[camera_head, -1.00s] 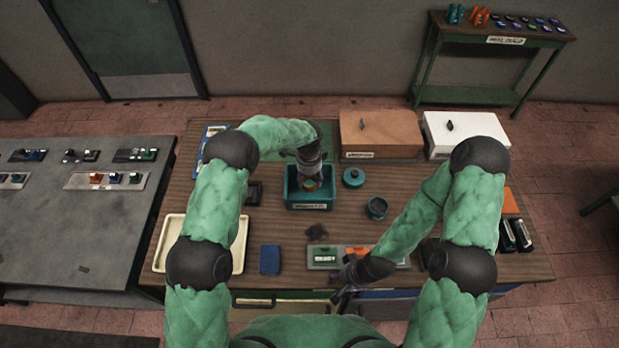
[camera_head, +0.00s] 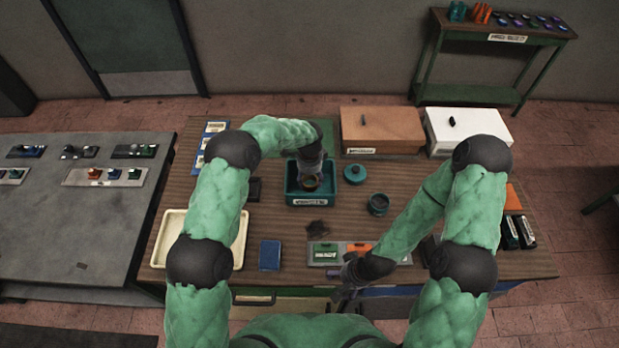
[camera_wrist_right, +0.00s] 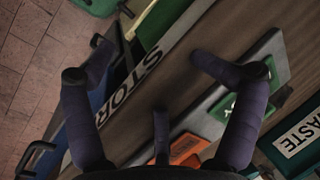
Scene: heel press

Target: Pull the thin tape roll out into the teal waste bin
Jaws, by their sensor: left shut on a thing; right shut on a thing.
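The teal waste bin (camera_head: 312,203) stands in the middle of the table, with a label on its front. My left gripper (camera_head: 311,177) points down into the bin. It is shut on a small ring with an orange edge, which looks like the thin tape roll (camera_head: 311,185); the gripper partly hides it. My right gripper (camera_head: 346,290) is low at the table's front edge, apart from the bin. Its dark fingers (camera_wrist_right: 158,75) show bent inward in the right wrist view. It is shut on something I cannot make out.
A teal round lid (camera_head: 354,175) and a dark open cup (camera_head: 378,205) stand right of the bin. A cream tray (camera_head: 160,240) and a blue block (camera_head: 270,256) lie left. A grey strip with green and orange blocks (camera_head: 358,247) lies in front. Brown (camera_head: 382,130) and white (camera_head: 468,128) boxes stand behind.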

